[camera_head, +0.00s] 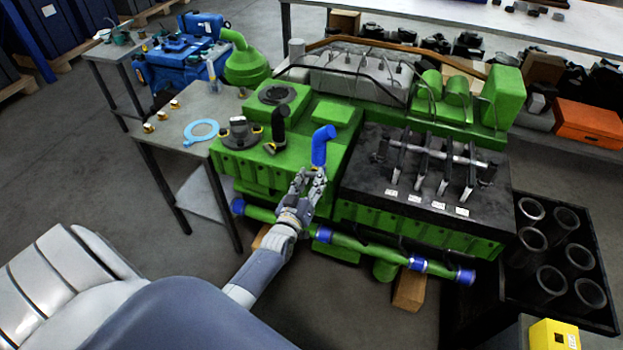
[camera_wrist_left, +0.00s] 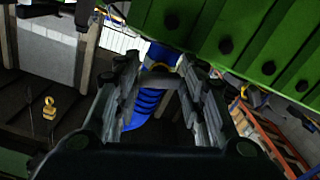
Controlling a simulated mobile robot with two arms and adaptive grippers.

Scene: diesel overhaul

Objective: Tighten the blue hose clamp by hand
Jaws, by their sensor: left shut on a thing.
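The blue hose (camera_head: 321,147) stands up from the green engine, bent at its top, near the middle of the head view. My left gripper (camera_head: 313,182) reaches it from below and is at its lower end, where its clamp sits. The fingers hide most of that clamp in the head view. In the left wrist view, the ribbed blue hose (camera_wrist_left: 147,101) shows between the fingers of my left gripper (camera_wrist_left: 161,66). A small yellowish part of the blue hose clamp (camera_wrist_left: 160,68) lies between the fingertips, which are shut on it. My right gripper is not in view.
A black hose (camera_head: 279,122) with a yellow clamp part stands left of the blue hose. A green pipe with blue joints (camera_head: 350,243) runs along the engine's near side.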

